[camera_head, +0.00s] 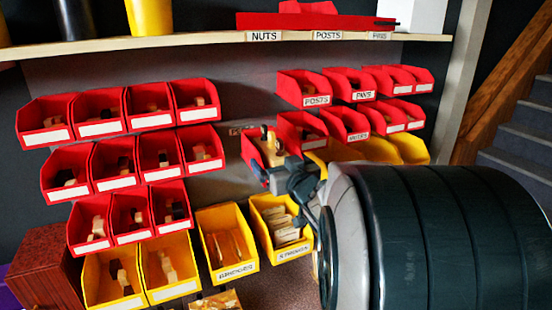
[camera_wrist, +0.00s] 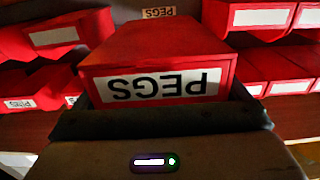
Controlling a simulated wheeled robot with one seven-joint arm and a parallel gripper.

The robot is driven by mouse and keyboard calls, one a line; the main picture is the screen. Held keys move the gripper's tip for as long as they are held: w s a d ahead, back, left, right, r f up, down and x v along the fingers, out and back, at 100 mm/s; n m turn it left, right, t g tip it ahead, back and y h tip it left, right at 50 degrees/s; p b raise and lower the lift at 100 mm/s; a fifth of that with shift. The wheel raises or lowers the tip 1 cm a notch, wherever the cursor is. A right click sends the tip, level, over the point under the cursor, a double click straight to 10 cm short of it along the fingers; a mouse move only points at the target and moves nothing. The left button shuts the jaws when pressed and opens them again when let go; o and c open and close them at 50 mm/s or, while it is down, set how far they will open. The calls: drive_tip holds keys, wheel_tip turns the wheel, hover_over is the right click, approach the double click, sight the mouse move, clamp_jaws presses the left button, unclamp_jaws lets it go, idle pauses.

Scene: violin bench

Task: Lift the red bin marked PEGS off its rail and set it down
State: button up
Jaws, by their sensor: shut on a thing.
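The red bin marked PEGS (camera_wrist: 160,52) fills the middle of the wrist view, its white label upside down there. In the head view the same bin (camera_head: 249,152) is partly hidden behind my gripper (camera_head: 284,176), with wooden pieces showing in it. My gripper (camera_wrist: 165,108) is shut on the front of the bin, with dark jaw parts at both sides of the label. A small PEGS tag (camera_wrist: 157,13) shows on the wall behind the bin. I cannot tell whether the bin's back still touches its rail.
Red bins (camera_head: 196,100) hang to the left, more red bins (camera_head: 303,88) to the right. Yellow bins (camera_head: 227,242) stand below. A wooden shelf (camera_head: 190,40) runs above with a red bin (camera_head: 315,20) on it. My arm hides the lower right. Stairs (camera_head: 520,140) are at far right.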

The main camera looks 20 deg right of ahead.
drive_tip(key=shift+s+p, duration=0.5)
drive_tip(key=shift+s, duration=2.2)
drive_tip(key=shift+r, duration=0.1)
